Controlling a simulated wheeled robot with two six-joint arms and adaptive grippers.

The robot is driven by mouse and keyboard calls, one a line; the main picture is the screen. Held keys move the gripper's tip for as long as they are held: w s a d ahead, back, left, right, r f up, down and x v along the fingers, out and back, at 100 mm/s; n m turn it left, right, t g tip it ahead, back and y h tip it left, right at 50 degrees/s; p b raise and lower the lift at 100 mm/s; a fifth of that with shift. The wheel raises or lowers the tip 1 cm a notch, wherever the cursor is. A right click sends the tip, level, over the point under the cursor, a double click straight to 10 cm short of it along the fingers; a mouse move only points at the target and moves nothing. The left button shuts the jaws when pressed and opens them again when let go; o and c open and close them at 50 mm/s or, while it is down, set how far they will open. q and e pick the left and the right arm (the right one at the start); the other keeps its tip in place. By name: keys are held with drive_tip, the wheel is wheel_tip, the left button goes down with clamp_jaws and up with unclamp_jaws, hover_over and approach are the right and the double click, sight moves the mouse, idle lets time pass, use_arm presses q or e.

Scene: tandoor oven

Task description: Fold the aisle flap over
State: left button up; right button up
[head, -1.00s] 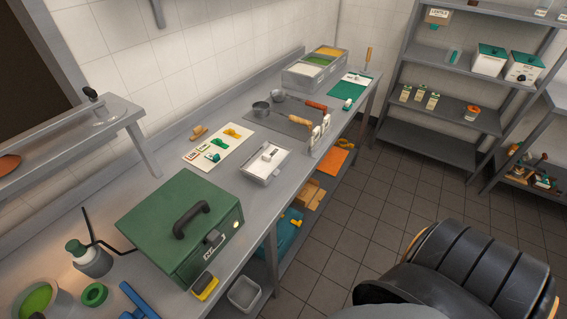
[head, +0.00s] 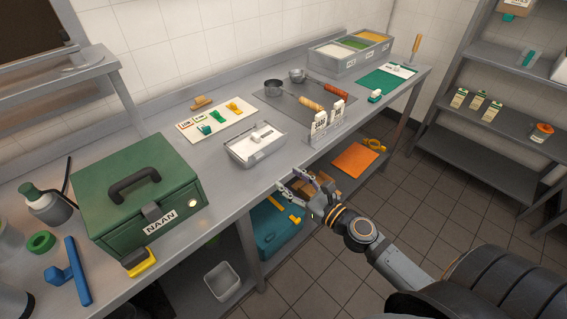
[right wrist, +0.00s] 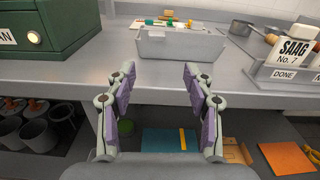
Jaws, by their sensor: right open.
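No part is clearly marked as the aisle flap, and I cannot tell which thing it belongs to. An orange cloth or sheet (head: 355,160) lies flat on the lower shelf; its corner also shows in the right wrist view (right wrist: 290,157). Brown boxes (head: 318,188) on that shelf are partly hidden behind my right gripper. My right gripper (head: 291,180) is open and empty at the counter's front edge, left of the orange sheet. In the right wrist view its fingers (right wrist: 159,72) stand apart, facing the grey tray (right wrist: 180,48). My left gripper is not in view.
The green NAAN box (head: 140,195) stands on the steel counter at left. A card holder (head: 325,125) stands near the front edge. A teal case (head: 272,228) and a white bin (head: 222,282) are below. The tiled aisle floor (head: 410,205) is clear.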

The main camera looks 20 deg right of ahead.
drive_tip(key=p, duration=0.5)
approach(261, 157)
drive_tip(key=w, duration=0.2)
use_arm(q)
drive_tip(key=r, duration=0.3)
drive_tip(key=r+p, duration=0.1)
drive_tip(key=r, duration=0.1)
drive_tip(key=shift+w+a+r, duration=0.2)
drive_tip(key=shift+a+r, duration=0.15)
use_arm(e)
drive_tip(key=shift+m, duration=0.3)
drive_tip(key=x, duration=0.6)
drive_tip(key=shift+w+a, duration=0.15)
drive_tip(key=shift+a, duration=0.25)
